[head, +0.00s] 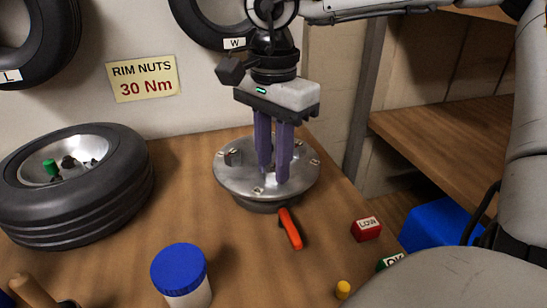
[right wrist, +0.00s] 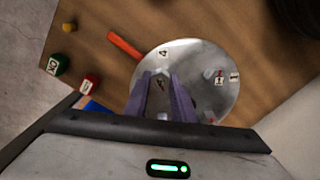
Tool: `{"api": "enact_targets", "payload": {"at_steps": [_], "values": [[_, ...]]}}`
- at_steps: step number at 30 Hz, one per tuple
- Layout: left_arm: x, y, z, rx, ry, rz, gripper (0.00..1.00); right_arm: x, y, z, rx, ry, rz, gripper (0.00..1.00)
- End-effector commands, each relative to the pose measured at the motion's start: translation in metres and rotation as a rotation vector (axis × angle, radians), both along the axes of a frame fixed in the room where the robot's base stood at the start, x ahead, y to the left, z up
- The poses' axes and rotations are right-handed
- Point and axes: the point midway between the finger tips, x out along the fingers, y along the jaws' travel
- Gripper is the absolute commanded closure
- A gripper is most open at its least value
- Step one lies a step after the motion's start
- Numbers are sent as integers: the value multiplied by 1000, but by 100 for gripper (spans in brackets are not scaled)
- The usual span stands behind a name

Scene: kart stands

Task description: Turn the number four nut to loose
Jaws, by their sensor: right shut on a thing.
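A round silver metal plate (head: 235,182) with nuts and small number tags lies on the wooden bench, and it also shows in the right wrist view (right wrist: 195,55). My right gripper (head: 272,172) points straight down over the middle of the plate. Its purple fingers (right wrist: 162,80) are shut on a small nut, mostly hidden between them; a tag by the fingertips is too blurred to read surely. Another grey nut (head: 233,157) stands free at the plate's left. A tag that looks like a 4 (right wrist: 163,52) lies near the plate's rim. My left gripper is not in view.
An orange-handled tool (head: 290,229) lies close in front of the plate. A red LOW block (head: 366,229), a green block (head: 390,262) and a blue-lidded jar (head: 179,272) stand nearby. A tyred wheel (head: 75,215) lies left. A sign (head: 143,79) reads RIM NUTS 30 Nm.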

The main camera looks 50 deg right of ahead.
Motion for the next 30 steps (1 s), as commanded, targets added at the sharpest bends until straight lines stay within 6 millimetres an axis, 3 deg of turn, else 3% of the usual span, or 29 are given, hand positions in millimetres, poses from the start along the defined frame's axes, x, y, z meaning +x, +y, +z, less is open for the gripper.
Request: {"api": "enact_targets", "payload": {"at_steps": [17,18,21,30], "values": [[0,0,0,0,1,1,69,1,0,0,0,-2,39,99],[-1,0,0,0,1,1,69,1,0,0,0,-2,39,75],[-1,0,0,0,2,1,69,0,0,0,0,-2,39,58],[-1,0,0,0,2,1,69,0,0,1,0,-1,37,58]]}}
